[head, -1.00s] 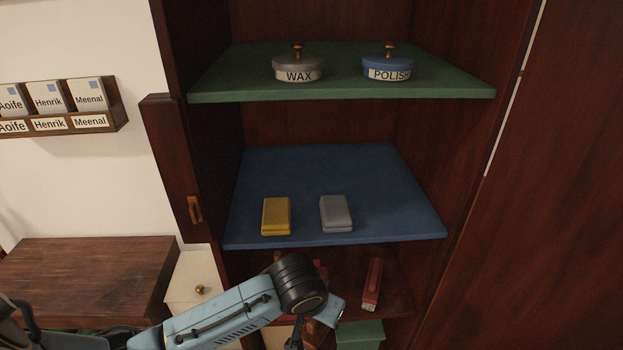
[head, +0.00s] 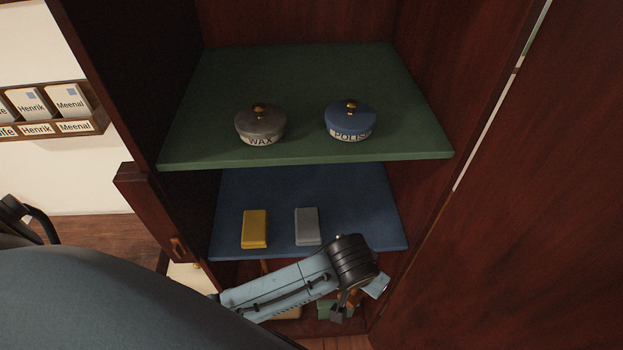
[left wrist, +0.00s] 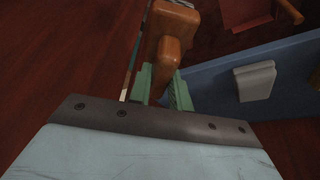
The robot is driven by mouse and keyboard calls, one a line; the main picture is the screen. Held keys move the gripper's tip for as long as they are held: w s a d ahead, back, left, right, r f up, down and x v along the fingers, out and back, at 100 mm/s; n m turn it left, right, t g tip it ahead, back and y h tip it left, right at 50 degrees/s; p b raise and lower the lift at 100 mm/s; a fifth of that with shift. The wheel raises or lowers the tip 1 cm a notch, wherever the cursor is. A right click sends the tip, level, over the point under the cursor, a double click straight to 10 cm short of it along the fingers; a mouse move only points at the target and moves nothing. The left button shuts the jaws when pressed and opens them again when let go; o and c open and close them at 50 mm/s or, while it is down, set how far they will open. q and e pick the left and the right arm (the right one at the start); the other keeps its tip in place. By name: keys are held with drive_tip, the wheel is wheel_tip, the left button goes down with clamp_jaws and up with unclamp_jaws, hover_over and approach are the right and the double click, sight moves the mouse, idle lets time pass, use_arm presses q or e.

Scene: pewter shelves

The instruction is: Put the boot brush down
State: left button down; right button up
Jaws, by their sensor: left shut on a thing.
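The boot brush (left wrist: 166,62) is brown wood with a thick handle. In the left wrist view it sits between the green fingertips of my left gripper (left wrist: 161,88), which is shut on it. In the head view, the left gripper (head: 341,306) is low in the cupboard, in front of and below the blue shelf (head: 340,190). My own wrist hides most of the brush there, so I cannot tell whether it touches a surface. My right gripper is not in view.
A yellow block (head: 255,229) and a grey block (head: 307,226) stand on the blue shelf. The green shelf (head: 300,75) above holds a wax tin (head: 260,122) and a polish tin (head: 350,118). The cupboard's right wall (head: 480,230) is close to my left wrist.

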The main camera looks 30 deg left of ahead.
use_arm(q)
drive_tip(key=shift+w+r, duration=0.2)
drive_tip(key=shift+w, duration=0.05)
drive_tip(key=w+a, duration=0.2)
drive_tip(key=w, duration=0.1)
drive_tip(key=w+a, duration=0.3)
drive_tip(key=w, duration=0.1)
drive_tip(key=w+a, duration=0.3)
drive_tip(key=w, duration=0.1)
drive_tip(key=shift+w+p, duration=0.25)
drive_tip(key=shift+p, duration=0.05)
drive_tip(key=w+a, duration=0.2)
drive_tip(key=w, duration=0.1)
drive_tip(key=shift+w+f, duration=0.1)
drive_tip(key=shift+f, duration=0.7)
drive_tip(key=shift+d, duration=0.1)
drive_tip(key=shift+f, duration=0.15)
drive_tip(key=c, duration=1.3)
unclamp_jaws()
